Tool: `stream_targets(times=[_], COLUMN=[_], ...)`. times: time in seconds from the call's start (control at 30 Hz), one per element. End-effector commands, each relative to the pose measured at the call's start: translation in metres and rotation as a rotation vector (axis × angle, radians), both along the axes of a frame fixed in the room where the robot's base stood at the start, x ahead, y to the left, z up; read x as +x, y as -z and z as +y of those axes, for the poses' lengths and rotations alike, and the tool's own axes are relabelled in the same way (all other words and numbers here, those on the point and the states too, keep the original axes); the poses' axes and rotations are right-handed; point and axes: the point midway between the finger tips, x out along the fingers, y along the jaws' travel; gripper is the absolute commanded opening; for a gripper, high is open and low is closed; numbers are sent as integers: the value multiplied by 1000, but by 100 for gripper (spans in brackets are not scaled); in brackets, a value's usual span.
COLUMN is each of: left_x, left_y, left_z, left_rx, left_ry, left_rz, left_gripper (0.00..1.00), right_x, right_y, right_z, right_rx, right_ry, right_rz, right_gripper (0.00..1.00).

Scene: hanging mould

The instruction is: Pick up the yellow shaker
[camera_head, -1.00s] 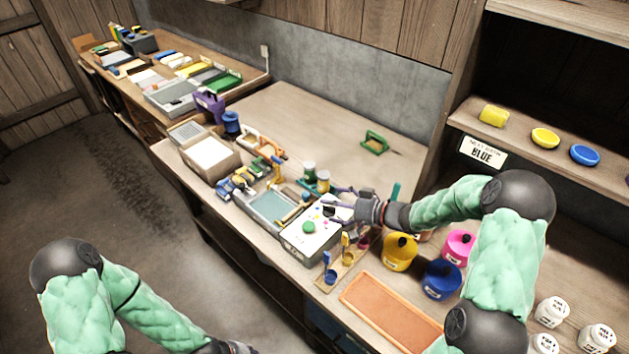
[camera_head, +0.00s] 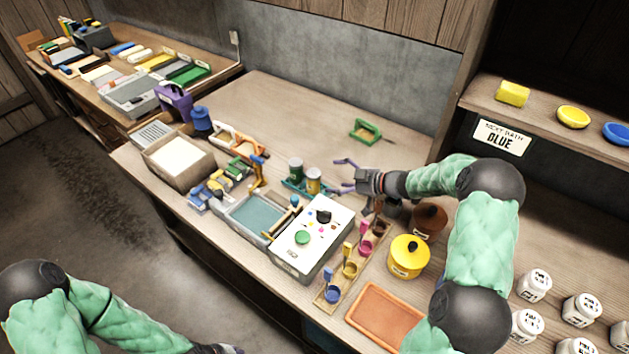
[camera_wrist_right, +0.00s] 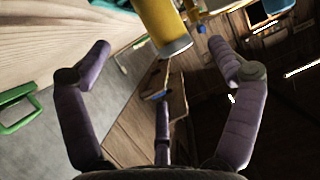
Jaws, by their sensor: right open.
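The yellow shaker (camera_head: 313,180) stands upright on the bench beside a green shaker (camera_head: 296,169). My right gripper (camera_head: 341,176) is open and empty just to the right of the yellow shaker, its fingers pointing toward it. In the right wrist view, the yellow shaker (camera_wrist_right: 160,24) shows at the top, ahead of and roughly between the spread purple fingertips, not gripped. Its upper part in that picture is cut off. My left gripper (camera_head: 226,349) barely shows at the bottom edge, and its fingers are not clear.
A white-topped box (camera_head: 325,228) with colour spots stands in front of the shakers. A rack of small cups (camera_head: 348,271) and a yellow pot (camera_head: 409,257) stand nearer my right arm. A green-handled tool (camera_head: 365,131) lies behind on otherwise clear bench.

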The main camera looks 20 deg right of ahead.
Motion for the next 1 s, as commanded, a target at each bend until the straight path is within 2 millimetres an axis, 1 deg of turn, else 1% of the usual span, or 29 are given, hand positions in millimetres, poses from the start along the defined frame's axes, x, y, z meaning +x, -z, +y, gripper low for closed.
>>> stream_targets(times=[0.13, 0.37, 0.7, 0.93, 0.97, 1.0], left_x=[0, 0, 0, 0, 0, 0], left_y=[6, 12, 28, 27, 27, 27], left_z=[0, 0, 0, 0, 0, 0], left_rx=[0, 0, 0, 0, 0, 0], left_ry=[0, 0, 0, 0, 0, 0], left_rz=[0, 0, 0, 0, 0, 0], left_gripper=[40, 40, 40, 40, 40, 40], right_x=[7, 20, 51, 53, 53, 52], right_y=[9, 15, 31, 30, 30, 30], right_z=[7, 17, 40, 41, 41, 41], right_rx=[-13, -10, -10, -9, -10, -10], right_ry=[-7, -5, -5, -3, -3, -3], right_rz=[0, 1, 1, 2, 1, 1], right_gripper=[91, 91, 91, 91, 89, 77])
